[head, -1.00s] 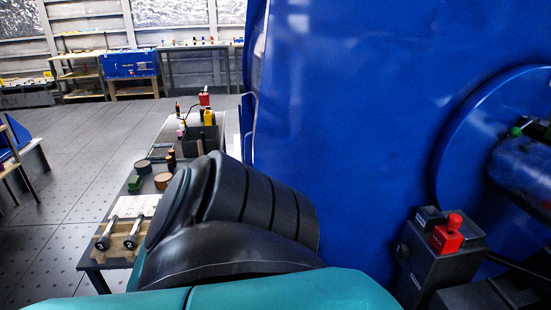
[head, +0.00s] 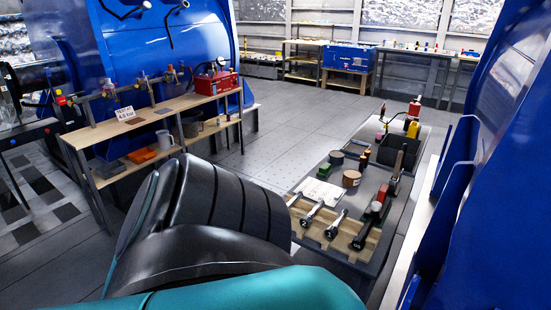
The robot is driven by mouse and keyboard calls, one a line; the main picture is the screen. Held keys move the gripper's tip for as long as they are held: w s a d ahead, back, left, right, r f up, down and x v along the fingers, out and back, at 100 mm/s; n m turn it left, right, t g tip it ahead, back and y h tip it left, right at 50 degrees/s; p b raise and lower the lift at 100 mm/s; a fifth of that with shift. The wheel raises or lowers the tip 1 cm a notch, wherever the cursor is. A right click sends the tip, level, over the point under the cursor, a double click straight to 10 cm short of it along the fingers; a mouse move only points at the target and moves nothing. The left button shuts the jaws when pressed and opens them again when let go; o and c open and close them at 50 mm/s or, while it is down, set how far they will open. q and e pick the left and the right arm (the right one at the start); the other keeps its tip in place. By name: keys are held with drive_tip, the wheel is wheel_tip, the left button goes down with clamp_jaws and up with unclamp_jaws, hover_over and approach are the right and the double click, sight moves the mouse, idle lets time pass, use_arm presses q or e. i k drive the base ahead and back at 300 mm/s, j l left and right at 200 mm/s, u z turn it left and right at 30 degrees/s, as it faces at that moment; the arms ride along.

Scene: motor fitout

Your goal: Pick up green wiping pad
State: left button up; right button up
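A small green item (head: 324,170), which looks like the green wiping pad, lies near the left edge of the grey workbench (head: 401,190) at right of centre. It is small in the picture, so its exact shape is unclear. A dark round piece stands just behind it and a white sheet lies in front of it. One of my black and teal arms fills the lower left foreground and covers the bench's near left corner. Neither gripper shows in the head view.
A wooden holder with several wrenches (head: 335,224) lies at the bench's near end. A brown round block (head: 351,178), a dark bin (head: 397,155) and bottles stand beyond. Another bench (head: 160,110) with a red toolbox (head: 210,83) is at left. The floor between is clear.

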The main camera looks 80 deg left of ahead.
sight(325, 170)
drive_tip(key=u, duration=2.1)
drive_tip(key=z, duration=2.8)
drive_tip(key=u, duration=2.8)
